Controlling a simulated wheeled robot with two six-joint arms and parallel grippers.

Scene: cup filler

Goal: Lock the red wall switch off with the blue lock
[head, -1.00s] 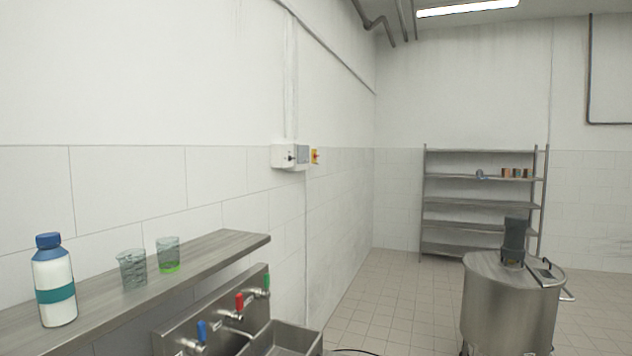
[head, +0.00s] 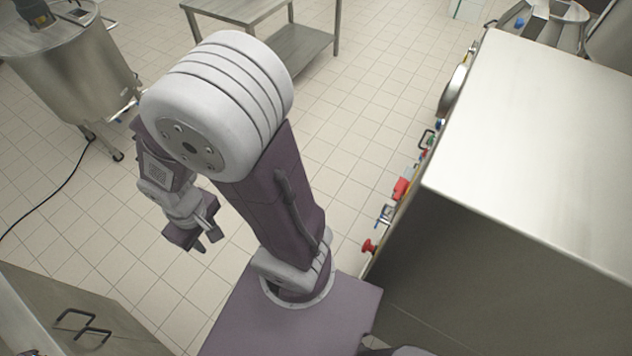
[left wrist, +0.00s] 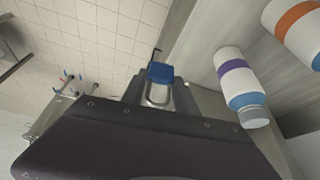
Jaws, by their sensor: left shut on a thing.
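In the left wrist view a blue lock (left wrist: 160,73) with a pale metal shackle (left wrist: 157,94) sits between the fingertips of my left gripper (left wrist: 158,92), which is shut on it. The head view does not show my left gripper. My right gripper (head: 200,237) hangs over the tiled floor in the head view. Its fingers look apart, with nothing visible between them.
White bottles, one with a purple band (left wrist: 236,78) and one with an orange band (left wrist: 297,25), are right of the lock. Small coloured taps (left wrist: 70,80) show at left. A steel machine (head: 540,140) with red buttons stands at right; a steel tank (head: 65,65) stands at upper left.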

